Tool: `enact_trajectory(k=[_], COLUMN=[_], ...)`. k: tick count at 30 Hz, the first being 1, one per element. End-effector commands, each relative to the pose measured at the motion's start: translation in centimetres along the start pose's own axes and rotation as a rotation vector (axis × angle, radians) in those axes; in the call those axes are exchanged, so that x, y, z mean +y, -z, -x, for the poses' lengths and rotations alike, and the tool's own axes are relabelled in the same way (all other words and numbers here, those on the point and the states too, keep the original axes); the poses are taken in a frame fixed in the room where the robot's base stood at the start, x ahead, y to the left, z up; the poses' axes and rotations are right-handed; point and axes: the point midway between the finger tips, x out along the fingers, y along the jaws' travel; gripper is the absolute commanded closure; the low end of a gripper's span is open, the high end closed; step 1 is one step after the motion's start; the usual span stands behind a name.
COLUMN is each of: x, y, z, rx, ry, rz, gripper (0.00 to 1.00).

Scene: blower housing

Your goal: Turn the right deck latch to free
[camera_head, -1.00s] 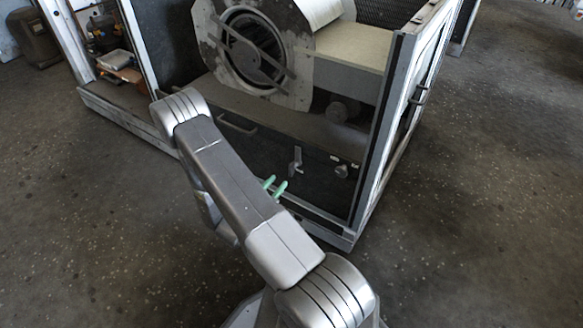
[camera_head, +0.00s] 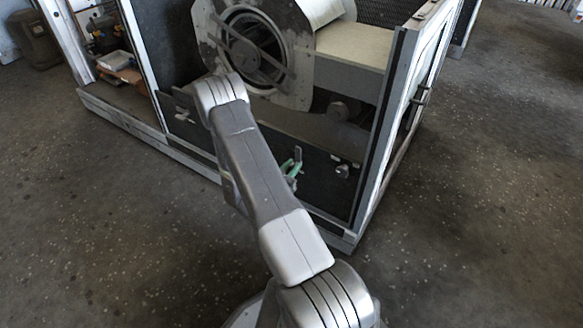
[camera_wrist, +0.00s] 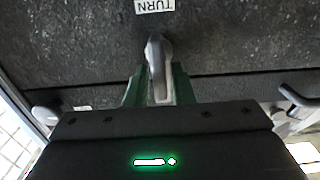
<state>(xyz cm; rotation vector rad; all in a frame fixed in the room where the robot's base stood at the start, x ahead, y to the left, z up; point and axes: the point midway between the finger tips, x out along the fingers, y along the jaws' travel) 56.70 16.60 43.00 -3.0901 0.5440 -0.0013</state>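The right deck latch (camera_head: 298,155) is a grey lever on the dark front panel below the blower. It points up in the head view. In the wrist view the latch (camera_wrist: 158,68) runs down from its pivot, between my two green fingers. My gripper (camera_wrist: 159,92) is open around the lever, one finger on each side. The right finger looks very close to it; I cannot tell whether it touches. In the head view my gripper (camera_head: 291,168) is at the latch, partly hidden by my arm.
A TURN label (camera_wrist: 155,6) is upside down beside the latch in the wrist view. A round knob (camera_head: 343,171) sits right of the latch in the head view. A bar handle (camera_wrist: 298,97) shows at the wrist view's right. The frame post (camera_head: 378,140) stands farther right.

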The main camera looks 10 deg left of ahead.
Motion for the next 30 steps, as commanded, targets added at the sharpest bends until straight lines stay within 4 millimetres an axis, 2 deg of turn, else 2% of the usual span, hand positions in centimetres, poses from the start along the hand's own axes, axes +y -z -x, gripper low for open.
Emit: enact_trajectory(k=[1, 3, 17, 23, 30], x=[0.00, 0.00, 0.09, 0.25, 0.54], y=[-0.01, -0.01, -0.24, -0.48, -0.74], z=[0.01, 0.02, 0.04, 0.02, 0.01], rx=[0.000, 0.000, 0.000, 0.000, 0.000], ry=[0.000, 0.000, -0.001, -0.001, -0.001], rz=[0.000, 0.000, -0.042, -0.153, -0.365], gripper=[0.89, 1.00, 1.00, 1.00, 1.00])
